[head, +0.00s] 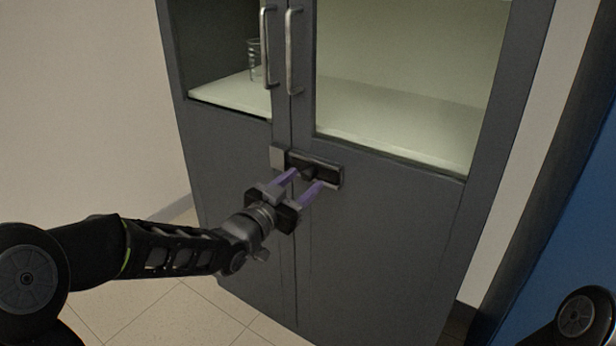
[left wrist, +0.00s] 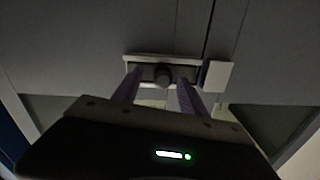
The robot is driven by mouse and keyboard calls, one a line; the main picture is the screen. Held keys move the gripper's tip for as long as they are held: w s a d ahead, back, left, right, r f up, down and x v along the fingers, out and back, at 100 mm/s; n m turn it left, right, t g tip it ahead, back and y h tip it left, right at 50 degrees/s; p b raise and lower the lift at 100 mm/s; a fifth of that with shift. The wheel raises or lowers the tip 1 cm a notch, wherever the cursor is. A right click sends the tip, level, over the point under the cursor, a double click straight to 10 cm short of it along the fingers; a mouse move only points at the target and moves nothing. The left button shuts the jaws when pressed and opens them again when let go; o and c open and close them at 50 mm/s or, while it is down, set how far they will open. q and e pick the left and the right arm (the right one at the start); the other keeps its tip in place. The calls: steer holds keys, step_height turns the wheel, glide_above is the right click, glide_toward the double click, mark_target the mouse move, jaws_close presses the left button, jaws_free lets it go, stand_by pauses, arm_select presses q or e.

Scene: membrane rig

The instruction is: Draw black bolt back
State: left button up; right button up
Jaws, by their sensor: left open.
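The black bolt (head: 309,173) sits on a dark plate (head: 338,173) across the front of the right cabinet door. Its round knob (left wrist: 163,74) shows in the left wrist view. A grey keeper block (head: 278,157) is on the left door beside the seam; it also shows in the left wrist view (left wrist: 217,76). My left gripper (head: 309,178) is open, its purple fingers at the bolt, one on each side of the knob. In the left wrist view there are gaps between the knob and both fingers. Whether the bolt's end is inside the keeper is hard to tell. My right gripper is out of view.
The grey cabinet (head: 380,225) has two doors with vertical metal handles (head: 293,52) above the bolt and glass panes. A clear glass (head: 254,60) stands on the shelf behind the left pane. A blue surface (head: 570,200) stands at the right. Tiled floor is clear at lower left.

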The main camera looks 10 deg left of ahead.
arm_select(q)
steer(key=v, duration=0.4)
steer(key=shift+s, duration=0.25)
